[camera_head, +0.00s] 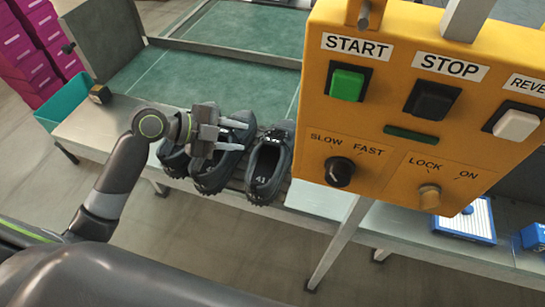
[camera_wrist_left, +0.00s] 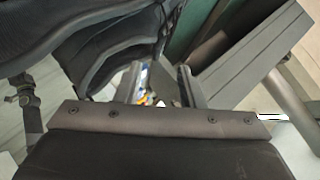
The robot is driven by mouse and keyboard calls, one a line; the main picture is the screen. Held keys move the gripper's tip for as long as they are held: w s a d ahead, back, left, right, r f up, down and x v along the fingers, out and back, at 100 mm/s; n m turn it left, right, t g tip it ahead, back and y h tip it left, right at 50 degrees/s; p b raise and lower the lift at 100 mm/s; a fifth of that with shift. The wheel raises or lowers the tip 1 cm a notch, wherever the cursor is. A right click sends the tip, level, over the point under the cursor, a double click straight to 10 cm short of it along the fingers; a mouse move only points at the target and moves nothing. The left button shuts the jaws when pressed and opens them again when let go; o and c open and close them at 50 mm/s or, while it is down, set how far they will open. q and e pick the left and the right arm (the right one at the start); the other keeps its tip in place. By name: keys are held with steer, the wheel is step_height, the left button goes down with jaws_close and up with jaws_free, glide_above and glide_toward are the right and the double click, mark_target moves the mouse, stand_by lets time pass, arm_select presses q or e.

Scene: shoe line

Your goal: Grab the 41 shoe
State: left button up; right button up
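The shoe marked 41 (camera_head: 268,168) is dark grey, with its opening up and the white number on its inside. It is the rightmost of three similar shoes at the near edge of the work surface. My left gripper (camera_head: 236,136) is over the middle shoe (camera_head: 213,172), left of the 41 shoe, and partly covers it. In the left wrist view my left gripper (camera_wrist_left: 162,84) shows its two fingers apart, with dark shoe material (camera_wrist_left: 105,50) close beyond them. I cannot tell whether they touch it. My right gripper is not in view.
A yellow control panel (camera_head: 400,140) with buttons and knobs hangs close on the right. A third shoe (camera_head: 173,158) is at the left of the row. The green surface (camera_head: 225,75) behind is clear.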

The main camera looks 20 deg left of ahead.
mark_target(263, 141)
arm_select(q)
steer(key=x, duration=0.3)
steer(key=shift+d, duration=0.1)
steer(key=shift+w+d+f+p, duration=0.3)
steer(key=shift+d+p, duration=0.2)
steer(key=shift+p, duration=0.05)
steer(key=p+x, duration=0.1)
steer(key=x, duration=0.2)
steer(key=shift+f, duration=0.15)
steer(key=shift+w+d+f, duration=0.2)
steer(key=shift+d+f, duration=0.1)
steer(key=shift+d, duration=0.05)
steer(key=shift+c, duration=0.6)
jaws_close()
